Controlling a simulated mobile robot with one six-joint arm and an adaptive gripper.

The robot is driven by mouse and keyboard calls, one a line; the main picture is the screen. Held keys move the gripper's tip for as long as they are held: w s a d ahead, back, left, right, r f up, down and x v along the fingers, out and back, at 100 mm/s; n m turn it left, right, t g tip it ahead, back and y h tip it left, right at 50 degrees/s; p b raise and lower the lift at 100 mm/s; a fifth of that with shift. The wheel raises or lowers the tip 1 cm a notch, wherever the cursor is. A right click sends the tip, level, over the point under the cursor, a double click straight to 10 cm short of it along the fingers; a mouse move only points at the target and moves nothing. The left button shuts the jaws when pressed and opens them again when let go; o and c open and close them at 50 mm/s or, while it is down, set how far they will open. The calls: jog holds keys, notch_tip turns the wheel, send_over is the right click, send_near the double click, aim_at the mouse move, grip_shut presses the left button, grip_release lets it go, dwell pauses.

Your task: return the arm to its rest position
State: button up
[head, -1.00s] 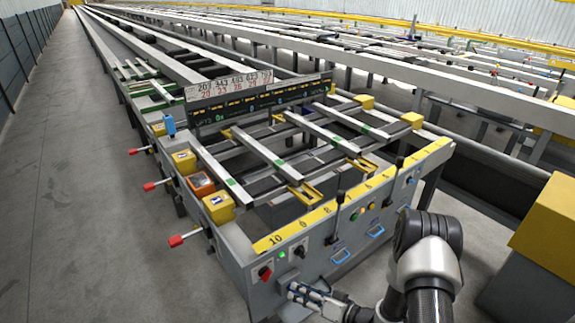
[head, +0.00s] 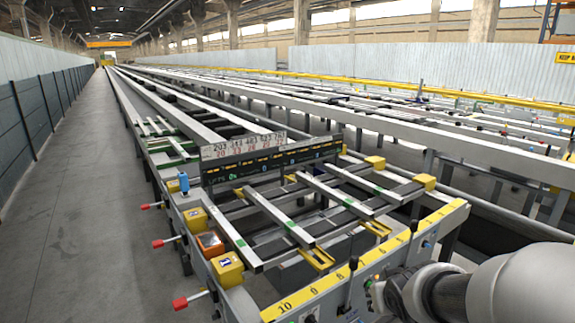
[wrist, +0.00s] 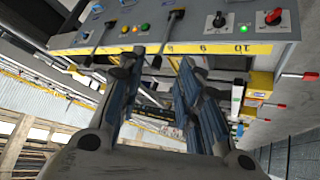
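My gripper (wrist: 158,70) shows in the wrist view with its two dark fingers apart and a clear gap between them. Nothing is held in the gap. The wrist picture is upside down, and the control panel (wrist: 208,32) of the runout table lies across its top, beyond the fingertips. I cannot tell the exact distance from the fingers to the panel.
The runout table has a yellow numbered strip (head: 345,277) along its front edge. Red-tipped levers (head: 187,301) stick out on its left side. A display board (head: 262,160) stands across the table. The grey aisle floor (head: 75,220) on the left is clear.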

jog(key=s+a+r+g, duration=0.1)
jog(key=s+a+r, duration=0.1)
jog(key=s, duration=1)
jog(key=s+a+r+g+y, duration=0.1)
jog(key=s+a+r+g, duration=0.1)
jog(key=s, duration=1)
jog(key=a+r, duration=0.1)
jog(key=a, duration=0.1)
jog(key=shift+s+a+r, duration=0.2)
jog(key=shift+s+a, duration=0.1)
jog(key=shift+s, duration=0.05)
jog(key=shift+c, duration=0.3)
